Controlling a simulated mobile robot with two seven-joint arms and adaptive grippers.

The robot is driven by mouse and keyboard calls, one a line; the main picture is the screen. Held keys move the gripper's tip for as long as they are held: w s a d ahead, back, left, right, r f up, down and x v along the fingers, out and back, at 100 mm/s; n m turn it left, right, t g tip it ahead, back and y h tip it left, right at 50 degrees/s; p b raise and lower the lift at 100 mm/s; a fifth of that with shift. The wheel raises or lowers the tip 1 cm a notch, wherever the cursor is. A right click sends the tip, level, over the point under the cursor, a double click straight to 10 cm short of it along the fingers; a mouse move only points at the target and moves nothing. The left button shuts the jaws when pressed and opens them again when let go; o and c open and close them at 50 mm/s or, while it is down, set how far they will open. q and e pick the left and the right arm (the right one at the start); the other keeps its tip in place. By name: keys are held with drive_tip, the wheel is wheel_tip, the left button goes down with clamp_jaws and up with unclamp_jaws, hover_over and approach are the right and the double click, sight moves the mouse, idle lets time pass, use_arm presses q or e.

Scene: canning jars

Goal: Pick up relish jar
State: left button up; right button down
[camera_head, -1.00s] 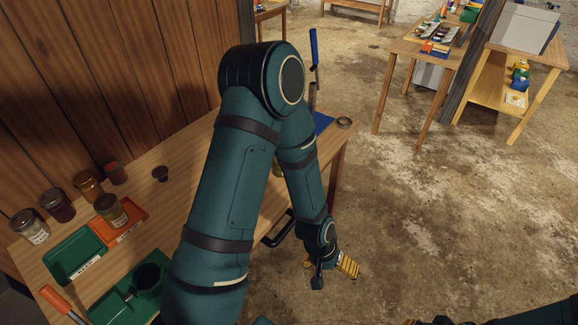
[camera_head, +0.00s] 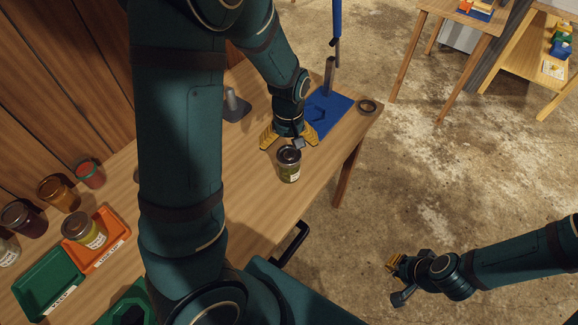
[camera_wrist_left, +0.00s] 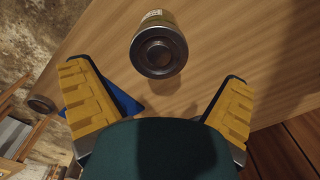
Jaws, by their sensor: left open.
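A glass jar with a dark metal lid and greenish-yellow contents (camera_head: 289,170) stands upright on the wooden table (camera_head: 235,210); its label is too small to read. My left gripper (camera_head: 289,139) is open just behind this jar, fingers spread and empty. In the left wrist view the jar (camera_wrist_left: 158,50) shows lid-on, ahead of the gap between the yellow fingers (camera_wrist_left: 158,97), apart from both. A similar jar (camera_head: 84,232) stands in the orange tray. My right gripper (camera_head: 393,264) hangs over the floor at right; its opening is unclear.
The orange tray (camera_head: 122,237) and green tray (camera_head: 45,290) lie at left, with several jars (camera_head: 58,195) along the wall. A blue mat (camera_head: 328,115), a metal ring (camera_head: 368,106) and a grey funnel-like piece (camera_head: 235,106) are near the far end. The table around the near jar is bare.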

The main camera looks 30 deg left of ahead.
sight(289, 154)
use_arm(q)
drive_tip(key=shift+w+f+b, duration=0.1)
drive_tip(key=shift+f+b, duration=0.75)
drive_tip(key=shift+f, duration=2.75)
drive_tip(key=shift+r, duration=0.1)
drive_tip(key=c, duration=1.3)
